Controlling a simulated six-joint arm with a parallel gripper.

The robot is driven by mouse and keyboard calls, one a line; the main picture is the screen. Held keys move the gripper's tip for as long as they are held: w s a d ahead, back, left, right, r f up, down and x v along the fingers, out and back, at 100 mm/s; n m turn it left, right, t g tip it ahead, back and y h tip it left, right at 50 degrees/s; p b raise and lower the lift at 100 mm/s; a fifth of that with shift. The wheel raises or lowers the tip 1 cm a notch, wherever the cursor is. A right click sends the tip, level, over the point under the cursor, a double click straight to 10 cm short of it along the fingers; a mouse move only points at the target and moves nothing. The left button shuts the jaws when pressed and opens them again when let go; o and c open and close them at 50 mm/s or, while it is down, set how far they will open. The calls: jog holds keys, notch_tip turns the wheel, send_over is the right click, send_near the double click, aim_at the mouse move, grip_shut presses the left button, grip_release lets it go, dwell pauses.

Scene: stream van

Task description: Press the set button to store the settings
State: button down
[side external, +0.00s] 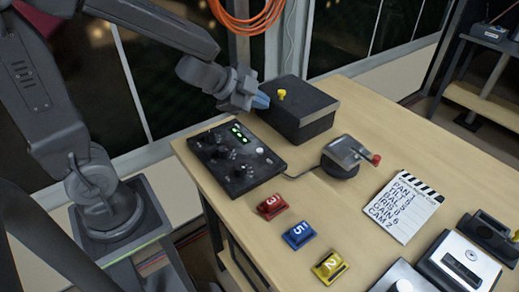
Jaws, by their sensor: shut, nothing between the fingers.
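A black control panel (236,160) lies on the wooden table, with several dark knobs and a lit green display (239,133). A small round white button (261,150) is on its right part; I cannot read a label showing whether it is the set button. My gripper (262,101) has blue fingertips, is shut and empty, and is above and behind the panel's right part, in front of a black box (312,118). A yellow knob (282,93) stands on top of that box. I cannot tell if the fingertips touch the box.
A joystick unit (341,163) with a red-tipped lever is right of the panel. Red (271,206), blue (299,235) and yellow (330,266) numbered blocks lie in front. A slate (402,206) with written settings lies at right.

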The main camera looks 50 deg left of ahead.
aim_at(259, 151)
jog(key=shift+s+d+f+m+g+h, duration=0.1)
jog(key=shift+f+m+g+h, duration=0.15)
jog(key=shift+f+m+g, duration=0.25)
jog(key=shift+s+d+f+m+g+h, duration=0.1)
jog(key=shift+f+m+g+h, duration=0.15)
jog(key=shift+f, duration=0.35)
jog(key=shift+f, duration=4.4)
jog(key=shift+f, duration=0.1)
jog(key=shift+f, duration=0.3)
jog(key=shift+f, duration=0.45)
jog(key=shift+r, duration=0.9)
